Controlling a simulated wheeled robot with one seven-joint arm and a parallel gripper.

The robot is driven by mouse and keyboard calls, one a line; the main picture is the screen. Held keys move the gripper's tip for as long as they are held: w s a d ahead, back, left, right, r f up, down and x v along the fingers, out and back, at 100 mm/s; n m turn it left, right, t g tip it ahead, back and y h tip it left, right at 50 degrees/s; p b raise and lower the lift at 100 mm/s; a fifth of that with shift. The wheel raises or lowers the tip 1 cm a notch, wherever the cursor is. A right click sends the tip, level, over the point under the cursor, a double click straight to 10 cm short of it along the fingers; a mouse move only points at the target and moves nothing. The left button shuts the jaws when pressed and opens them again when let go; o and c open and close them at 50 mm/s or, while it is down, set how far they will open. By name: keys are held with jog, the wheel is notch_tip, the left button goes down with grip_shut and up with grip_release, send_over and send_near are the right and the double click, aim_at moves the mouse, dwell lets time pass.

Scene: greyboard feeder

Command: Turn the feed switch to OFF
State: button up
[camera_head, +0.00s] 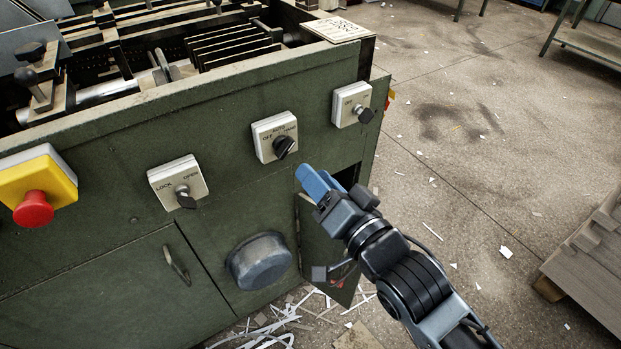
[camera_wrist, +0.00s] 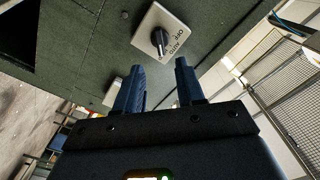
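The feed switch, which I take to be the middle one of three on the green machine front, has a pale square plate (camera_head: 262,131) with OFF and AUTO legible. Its black knob (camera_head: 284,146) is turned away from OFF, toward the right-hand side of the plate. In the wrist view the same plate (camera_wrist: 178,22) and knob (camera_wrist: 158,40) stand just beyond my fingertips. My gripper (camera_head: 304,170) has blue fingers and sits below and slightly right of the knob, apart from it. In the wrist view my gripper (camera_wrist: 159,65) is open and empty, with a clear gap between the fingers.
A LOCK/OPEN switch (camera_head: 178,183) is to the left and another OFF switch (camera_head: 352,103) to the right. A yellow box with a red button (camera_head: 34,208) is far left. A round grey housing (camera_head: 260,261) and an open door (camera_head: 325,245) lie below.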

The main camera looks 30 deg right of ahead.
aim_at(290, 149)
jog(key=shift+w+p, duration=0.3)
jog(key=shift+w, duration=3.7)
jog(key=shift+c, duration=0.3)
grip_shut()
